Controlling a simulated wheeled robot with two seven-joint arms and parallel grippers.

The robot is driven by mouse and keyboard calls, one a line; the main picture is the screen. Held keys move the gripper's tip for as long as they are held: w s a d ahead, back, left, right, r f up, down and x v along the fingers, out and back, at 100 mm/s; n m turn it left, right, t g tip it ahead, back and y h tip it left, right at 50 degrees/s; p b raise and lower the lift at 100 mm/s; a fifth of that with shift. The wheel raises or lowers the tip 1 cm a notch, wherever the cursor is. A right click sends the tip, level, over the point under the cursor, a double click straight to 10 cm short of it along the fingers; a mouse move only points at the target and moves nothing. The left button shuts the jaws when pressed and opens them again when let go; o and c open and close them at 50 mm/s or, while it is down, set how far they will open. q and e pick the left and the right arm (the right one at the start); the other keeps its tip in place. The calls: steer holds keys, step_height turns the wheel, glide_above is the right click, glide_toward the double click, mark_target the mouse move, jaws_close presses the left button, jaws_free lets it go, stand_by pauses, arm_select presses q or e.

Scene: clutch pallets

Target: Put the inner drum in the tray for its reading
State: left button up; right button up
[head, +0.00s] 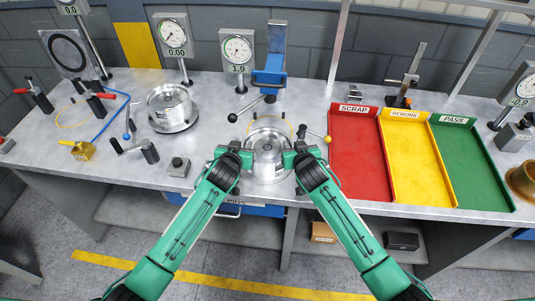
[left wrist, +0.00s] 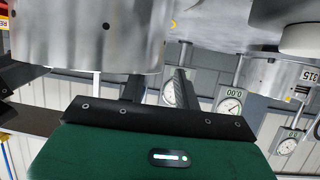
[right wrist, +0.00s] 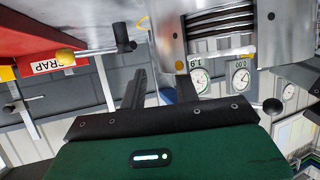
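A silver metal drum (head: 268,146) stands near the front edge of the bench between my two grippers. Its smooth wall (left wrist: 85,40) fills the upper left of the left wrist view, and its side with dark slots (right wrist: 222,22) shows in the right wrist view. My left gripper (head: 246,154) is at the drum's left side and my right gripper (head: 291,154) at its right. Both pairs of fingers look apart; the drum partly hides them, so contact is unclear. The red SCRAP tray (head: 358,160), yellow REWORK tray (head: 408,155) and green PASS tray (head: 470,165) lie to the right.
Another silver drum (head: 171,105) sits on a round base at left. Dial gauges (head: 237,52) stand along the back, one reading 1.9, beside a blue press-like stand (head: 271,75). A yellow-knobbed lever (head: 314,134) lies between the middle drum and the red tray. The trays look empty.

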arm_select(q)
steer(key=shift+w+d+f, duration=0.1)
steer(key=shift+w+f, duration=0.15)
steer(key=shift+w, duration=0.35)
arm_select(e)
steer(key=shift+w+a+f, duration=0.1)
steer(key=shift+w+f, duration=0.15)
steer(key=shift+w, duration=0.35)
arm_select(q)
jaws_close()
arm_select(e)
jaws_close()
arm_select(q)
steer(key=shift+s+f, duration=0.15)
steer(key=shift+f, duration=0.15)
arm_select(e)
steer(key=shift+s+f, duration=0.1)
steer(key=shift+f, duration=0.2)
arm_select(q)
steer(key=shift+r, duration=0.3)
arm_select(e)
steer(key=shift+r, duration=0.3)
